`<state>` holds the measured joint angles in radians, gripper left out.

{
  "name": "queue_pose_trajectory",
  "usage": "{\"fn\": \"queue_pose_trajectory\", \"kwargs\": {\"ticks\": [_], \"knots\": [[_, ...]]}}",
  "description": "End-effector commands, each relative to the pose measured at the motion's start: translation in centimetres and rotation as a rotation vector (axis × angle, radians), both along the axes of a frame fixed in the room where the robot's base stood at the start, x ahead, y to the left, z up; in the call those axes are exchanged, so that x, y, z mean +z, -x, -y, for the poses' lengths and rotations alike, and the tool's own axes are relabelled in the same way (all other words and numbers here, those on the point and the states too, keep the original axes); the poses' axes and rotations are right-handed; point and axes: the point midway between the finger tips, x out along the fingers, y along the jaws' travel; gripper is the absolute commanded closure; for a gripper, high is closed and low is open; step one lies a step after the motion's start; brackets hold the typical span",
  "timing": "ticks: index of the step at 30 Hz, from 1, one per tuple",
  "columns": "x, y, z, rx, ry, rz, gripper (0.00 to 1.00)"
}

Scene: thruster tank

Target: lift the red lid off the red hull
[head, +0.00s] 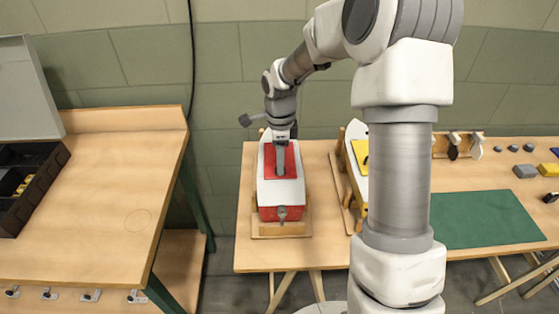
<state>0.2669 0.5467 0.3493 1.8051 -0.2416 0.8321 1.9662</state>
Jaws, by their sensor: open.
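The red hull (281,213) is a boat shape with red sides and a white deck, resting on a wooden stand near the left end of the far table. The red lid (268,163) lies on its deck. My gripper (281,173) comes down over the lid from behind. Its grey fingers overlap the lid's middle in this view and hide part of it. The gap between the fingers is hard to see, and whether they touch the lid cannot be told.
Another white hull (358,133) with a yellow lid (361,152) stands to the right, partly behind my arm. A green mat (485,220) and small blocks lie farther right. A separate bench (85,225) at left holds a dark open case (40,170).

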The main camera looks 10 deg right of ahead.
Motion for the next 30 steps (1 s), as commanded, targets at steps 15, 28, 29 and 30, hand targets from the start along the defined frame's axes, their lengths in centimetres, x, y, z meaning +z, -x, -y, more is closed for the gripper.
{"fn": "queue_pose_trajectory", "kwargs": {"ticks": [15,28,29,30], "knots": [[-1.8,0.0,0.1,0.000,0.001,0.001,0.72],[-1.8,0.0,0.1,0.000,0.001,0.001,1.00],[-1.8,0.0,0.1,0.000,0.001,0.001,1.00],[-1.8,0.0,0.1,0.000,0.001,0.001,1.00]]}}
